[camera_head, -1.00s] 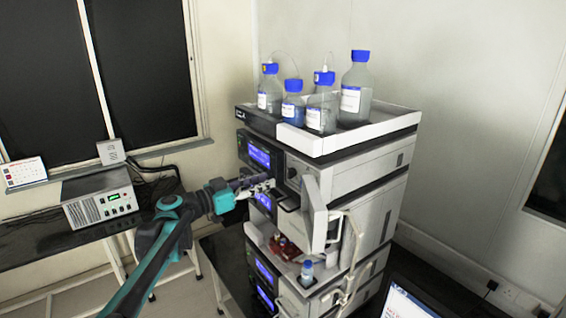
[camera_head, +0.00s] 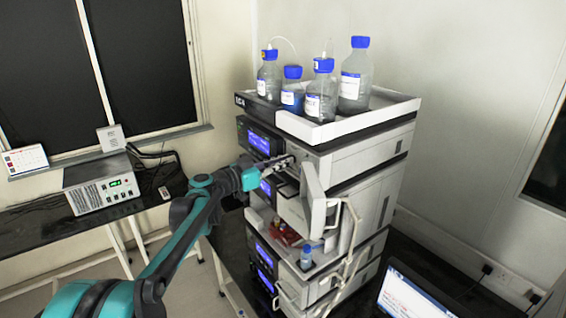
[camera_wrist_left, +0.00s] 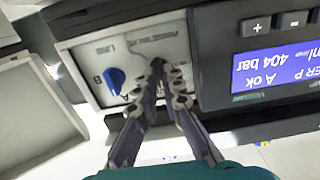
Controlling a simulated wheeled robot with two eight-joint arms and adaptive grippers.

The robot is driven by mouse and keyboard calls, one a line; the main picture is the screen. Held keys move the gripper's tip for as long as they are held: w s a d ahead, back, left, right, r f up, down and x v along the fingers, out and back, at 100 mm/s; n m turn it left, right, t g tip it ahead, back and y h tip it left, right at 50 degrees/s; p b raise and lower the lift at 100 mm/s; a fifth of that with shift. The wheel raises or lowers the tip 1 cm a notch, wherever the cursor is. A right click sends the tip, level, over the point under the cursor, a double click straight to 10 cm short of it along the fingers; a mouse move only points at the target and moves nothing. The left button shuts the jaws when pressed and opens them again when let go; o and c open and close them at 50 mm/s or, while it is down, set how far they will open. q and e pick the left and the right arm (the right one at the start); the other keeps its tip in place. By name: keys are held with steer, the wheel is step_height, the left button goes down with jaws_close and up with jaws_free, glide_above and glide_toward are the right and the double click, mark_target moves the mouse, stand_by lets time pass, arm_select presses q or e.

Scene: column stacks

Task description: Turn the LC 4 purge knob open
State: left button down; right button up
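The stack of LC modules (camera_head: 352,163) stands at the centre right. In the left wrist view, which is upside down, a blue knob (camera_wrist_left: 116,80) sits on a grey panel with printed labels, one line faintly like "purge valve". My left gripper (camera_head: 288,161) is at the front of the upper module, beside its screen (camera_head: 259,142). In the wrist view the left gripper (camera_wrist_left: 165,68) has its fingertips close together, with nothing visible between them. They are beside the knob, on its screen side, not around it. Contact with the panel cannot be told. The right gripper is out of view.
An open door (camera_head: 313,203) sticks out just below and right of my left gripper. Several blue-capped bottles (camera_head: 354,84) stand in the top tray (camera_head: 392,108). A small bottle (camera_head: 306,258) stands lower down. A laptop (camera_head: 408,298) is at front right, a power box (camera_head: 103,188) at left.

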arm_select(q)
steer(key=shift+n, duration=0.3)
steer(key=n+b, duration=0.1)
steer(key=n, duration=0.1)
steer(key=shift+f+n, duration=0.1)
steer(key=shift+n, duration=0.2)
steer(key=n+b, duration=0.3)
steer(key=n, duration=1)
steer(key=shift+w+a, duration=0.1)
steer(key=shift+n, duration=0.4)
steer(key=c, duration=1.7)
jaws_free()
